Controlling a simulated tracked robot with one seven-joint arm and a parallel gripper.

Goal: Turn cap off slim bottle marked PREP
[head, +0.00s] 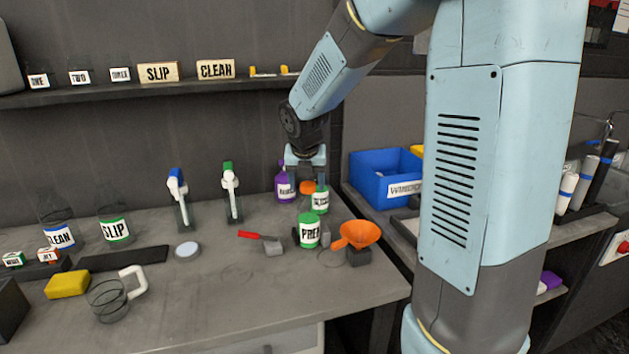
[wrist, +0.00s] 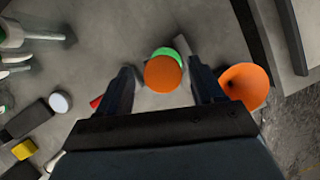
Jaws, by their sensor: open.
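The PREP bottle (head: 309,232) stands on the bench with a green body and a white label. An orange cap (head: 307,187) shows above it in the head view; I cannot tell whether cap and bottle touch. In the wrist view the orange cap (wrist: 163,76) lies between my fingers, with the bottle's green top (wrist: 166,51) partly hidden behind it. My gripper (head: 305,175) is open and points down over the bottle. In the wrist view, my gripper (wrist: 165,88) has a dark finger on each side of the cap, with visible gaps.
An orange funnel (head: 358,235) stands close right of the bottle. A red-handled scraper (head: 262,240) lies to its left. A purple bottle (head: 283,188) and a green-capped labelled bottle (head: 321,197) stand close behind. The bench front left of the scraper is mostly clear.

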